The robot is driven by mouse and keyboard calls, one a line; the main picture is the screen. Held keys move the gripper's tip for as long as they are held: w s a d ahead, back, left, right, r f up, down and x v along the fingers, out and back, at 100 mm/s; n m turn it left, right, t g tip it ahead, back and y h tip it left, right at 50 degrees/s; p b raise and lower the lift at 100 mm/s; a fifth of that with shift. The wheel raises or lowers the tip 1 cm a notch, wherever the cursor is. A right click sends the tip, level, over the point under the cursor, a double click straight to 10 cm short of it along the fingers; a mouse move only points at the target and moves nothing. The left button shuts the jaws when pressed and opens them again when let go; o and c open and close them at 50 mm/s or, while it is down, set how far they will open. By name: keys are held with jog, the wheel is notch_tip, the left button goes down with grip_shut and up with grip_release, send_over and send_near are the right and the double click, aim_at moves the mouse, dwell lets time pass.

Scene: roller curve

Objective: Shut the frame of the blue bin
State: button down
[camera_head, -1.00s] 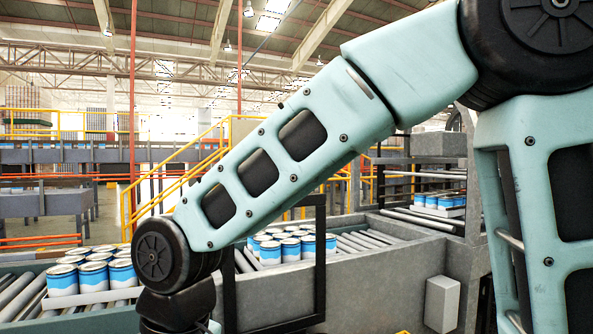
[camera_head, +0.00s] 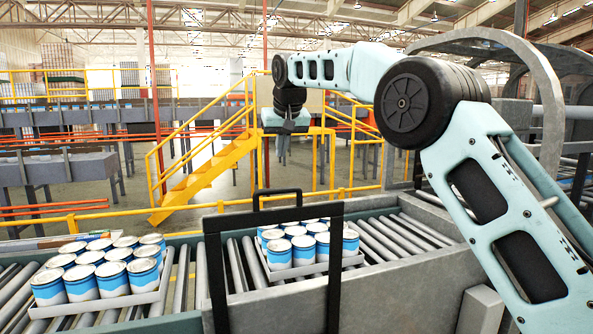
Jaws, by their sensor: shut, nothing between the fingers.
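A black rectangular frame (camera_head: 335,268) with a handle on its top bar stands upright in the lower middle of the head view. Its lower edge is cut off by the picture. I see no blue bin; any bin below the frame is out of view. My gripper (camera_head: 283,152) hangs from the end of my arm, pointing down, above and behind the frame in the picture. It is small here, its fingers look close together, and it holds nothing and is apart from the frame.
A roller conveyor (camera_head: 405,236) runs behind the frame. Trays of blue and white cans stand on it, one at left (camera_head: 155,291) and one seen through the frame (camera_head: 300,268). A grey wall (camera_head: 405,292) lies to the right. Yellow stairs (camera_head: 215,168) are farther back.

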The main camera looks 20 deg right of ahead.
jog(key=p+x, duration=0.4)
jog(key=x, duration=0.6)
jog(key=shift+s+f, duration=0.1)
jog(key=shift+s, duration=0.95)
jog(key=shift+s+f, duration=0.15)
jog(key=shift+s, duration=0.85)
